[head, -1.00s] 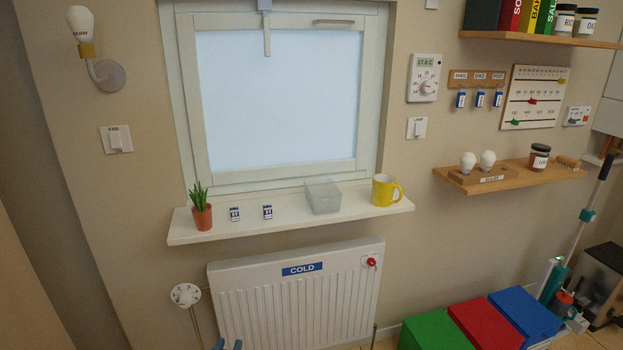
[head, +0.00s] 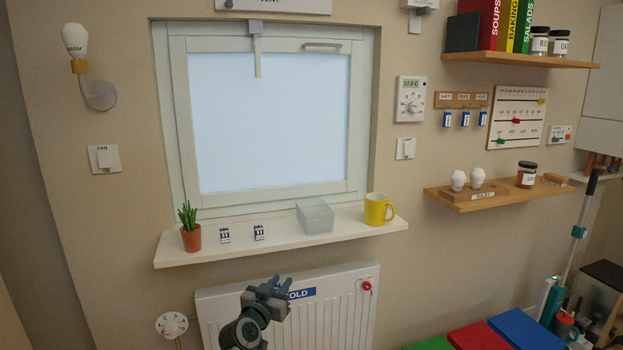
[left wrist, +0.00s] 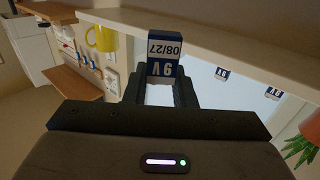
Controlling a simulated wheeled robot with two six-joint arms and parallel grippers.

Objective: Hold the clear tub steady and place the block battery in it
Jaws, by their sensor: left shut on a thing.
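The clear tub (head: 315,217) stands on the white window sill, left of the yellow mug; I do not make it out in the left wrist view. My left gripper (head: 275,291) is in front of the radiator, below the sill and the tub. In the left wrist view its fingers (left wrist: 163,90) are shut on a blue-and-white block battery (left wrist: 164,55) marked 9V. The held battery is hard to make out in the head view. Two similar batteries (head: 224,235) (head: 258,232) stand apart on the sill. My right gripper is not in view.
A potted plant (head: 190,229) stands at the sill's left end and the yellow mug (head: 379,209) right of the tub. The sill (head: 200,253) juts out above the radiator (head: 335,315). A wooden shelf (head: 500,195) is at the right.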

